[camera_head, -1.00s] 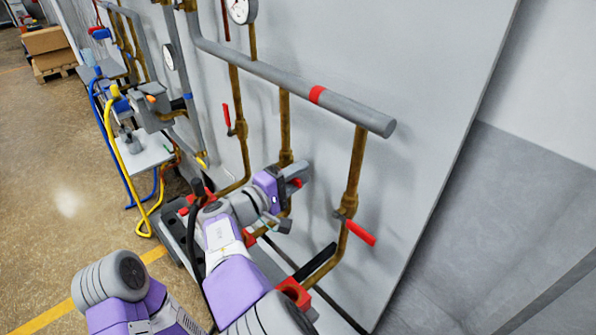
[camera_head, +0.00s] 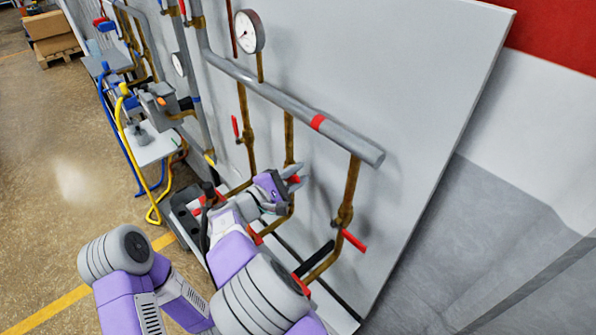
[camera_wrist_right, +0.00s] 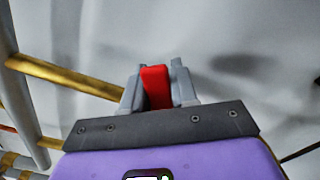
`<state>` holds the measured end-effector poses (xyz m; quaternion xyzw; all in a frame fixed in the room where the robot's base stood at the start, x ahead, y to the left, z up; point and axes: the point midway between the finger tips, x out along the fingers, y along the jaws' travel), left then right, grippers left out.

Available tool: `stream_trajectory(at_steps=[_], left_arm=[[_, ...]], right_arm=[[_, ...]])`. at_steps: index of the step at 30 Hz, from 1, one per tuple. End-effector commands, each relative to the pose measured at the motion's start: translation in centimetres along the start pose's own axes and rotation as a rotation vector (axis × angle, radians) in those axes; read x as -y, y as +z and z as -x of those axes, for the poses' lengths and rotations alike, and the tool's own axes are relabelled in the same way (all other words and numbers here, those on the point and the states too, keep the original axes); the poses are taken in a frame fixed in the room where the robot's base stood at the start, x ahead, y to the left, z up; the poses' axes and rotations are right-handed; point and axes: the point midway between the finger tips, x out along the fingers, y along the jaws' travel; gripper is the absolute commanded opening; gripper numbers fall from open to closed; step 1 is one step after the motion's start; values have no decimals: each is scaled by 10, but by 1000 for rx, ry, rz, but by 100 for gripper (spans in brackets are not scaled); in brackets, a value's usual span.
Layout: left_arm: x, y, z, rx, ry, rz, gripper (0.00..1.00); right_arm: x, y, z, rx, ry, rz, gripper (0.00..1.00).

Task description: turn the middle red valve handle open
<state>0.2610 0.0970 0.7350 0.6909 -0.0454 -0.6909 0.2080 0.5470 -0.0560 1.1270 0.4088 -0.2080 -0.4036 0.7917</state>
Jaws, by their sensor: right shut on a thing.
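The middle red valve handle (camera_head: 294,179) sits on the middle brass pipe (camera_head: 289,138) below the grey header pipe. It is mostly hidden by my right gripper (camera_head: 295,174) in the head view. In the right wrist view the red handle (camera_wrist_right: 156,88) stands between the two grey fingers of my right gripper (camera_wrist_right: 158,90), which are shut on it. The left red handle (camera_head: 235,126) points up along its pipe. The right red handle (camera_head: 354,241) slants down to the right, away from its pipe. My left gripper is not in view.
The grey header pipe (camera_head: 300,113) with a red band runs above the valves. A round gauge (camera_head: 249,31) is at the upper left of the panel. A black bar (camera_head: 314,260) lies low near the right pipe. The panel at right is clear.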

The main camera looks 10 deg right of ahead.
Motion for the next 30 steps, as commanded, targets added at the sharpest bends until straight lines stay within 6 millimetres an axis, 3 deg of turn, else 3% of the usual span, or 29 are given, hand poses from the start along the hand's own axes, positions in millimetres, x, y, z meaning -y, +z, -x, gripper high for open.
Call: stream_trajectory(at_steps=[10, 11, 15, 24, 30], left_arm=[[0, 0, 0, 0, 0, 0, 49], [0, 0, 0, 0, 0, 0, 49], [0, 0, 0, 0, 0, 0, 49], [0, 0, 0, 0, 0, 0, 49], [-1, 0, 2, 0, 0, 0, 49]], right_arm=[[0, 0, 0, 0, 1, 4, 0], [0, 0, 0, 0, 1, 4, 29], [0, 0, 0, 0, 1, 3, 49], [0, 0, 2, -1, 1, 2, 49], [-1, 0, 30, -2, 3, 2, 49]])
